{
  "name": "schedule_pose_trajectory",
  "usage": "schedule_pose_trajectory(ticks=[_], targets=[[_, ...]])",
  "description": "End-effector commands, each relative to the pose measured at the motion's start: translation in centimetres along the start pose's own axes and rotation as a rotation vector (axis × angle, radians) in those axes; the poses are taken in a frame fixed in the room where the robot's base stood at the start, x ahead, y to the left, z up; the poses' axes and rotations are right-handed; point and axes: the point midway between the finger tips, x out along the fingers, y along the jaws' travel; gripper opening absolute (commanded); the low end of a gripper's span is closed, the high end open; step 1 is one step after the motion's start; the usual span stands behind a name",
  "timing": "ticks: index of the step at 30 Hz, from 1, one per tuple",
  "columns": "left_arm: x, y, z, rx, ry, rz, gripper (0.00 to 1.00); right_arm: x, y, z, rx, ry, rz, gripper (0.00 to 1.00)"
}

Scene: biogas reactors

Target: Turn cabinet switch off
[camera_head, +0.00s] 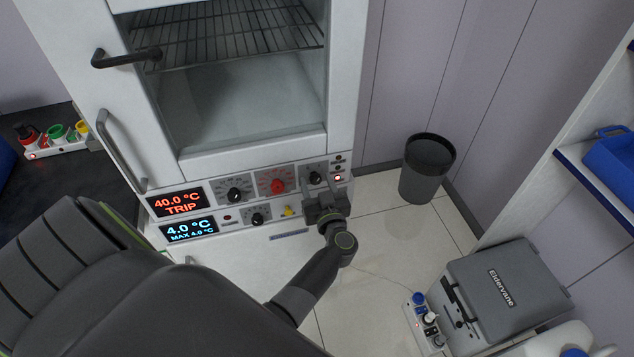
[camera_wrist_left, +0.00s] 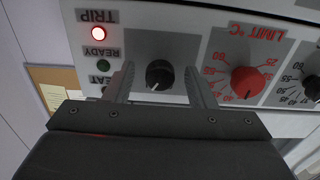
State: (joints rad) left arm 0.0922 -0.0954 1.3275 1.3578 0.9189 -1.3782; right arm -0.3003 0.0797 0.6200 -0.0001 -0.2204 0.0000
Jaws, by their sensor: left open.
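The white cabinet (camera_head: 345,90) has a control panel along its lower front. A black rotary knob (camera_head: 315,178) sits at the panel's right end; it also shows in the wrist view (camera_wrist_left: 159,75). My left gripper (camera_head: 319,191) is at this knob. In the wrist view the left gripper (camera_wrist_left: 159,82) is open, with one finger on each side of the knob and visible gaps between. Whether the fingertips touch the panel I cannot tell. A red display (camera_head: 177,203) reads 40.0 °C TRIP. The TRIP lamp (camera_wrist_left: 99,33) glows red. My right gripper is not in view.
A red limit knob (camera_wrist_left: 245,82) and another black knob (camera_head: 235,195) are beside the gripper. A blue display (camera_head: 189,229) reads 4.0 °C. A black bin (camera_head: 427,165) stands right of the cabinet. A grey box (camera_head: 508,285) is at lower right. Tiled floor lies between.

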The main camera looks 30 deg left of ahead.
Motion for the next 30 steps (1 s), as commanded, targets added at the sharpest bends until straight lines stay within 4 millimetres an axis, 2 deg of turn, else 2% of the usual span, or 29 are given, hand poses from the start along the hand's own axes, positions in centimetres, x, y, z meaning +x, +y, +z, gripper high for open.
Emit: schedule_pose_trajectory(ticks=[2,9,12,22,30], targets=[[0.00,0.00,-0.01,0.000,0.000,0.000,0.48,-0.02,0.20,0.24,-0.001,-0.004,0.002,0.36],[-0.01,0.00,0.00,0.000,0.000,0.000,0.16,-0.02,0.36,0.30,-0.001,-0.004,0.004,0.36],[-0.01,0.01,0.01,0.000,0.000,0.000,0.06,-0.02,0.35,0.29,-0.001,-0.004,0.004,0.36],[-0.01,0.02,-0.02,-0.058,0.000,0.000,0.06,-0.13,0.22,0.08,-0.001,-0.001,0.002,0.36],[-0.01,0.05,-0.04,-0.243,0.000,0.000,0.06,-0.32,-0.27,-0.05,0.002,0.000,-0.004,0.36]])
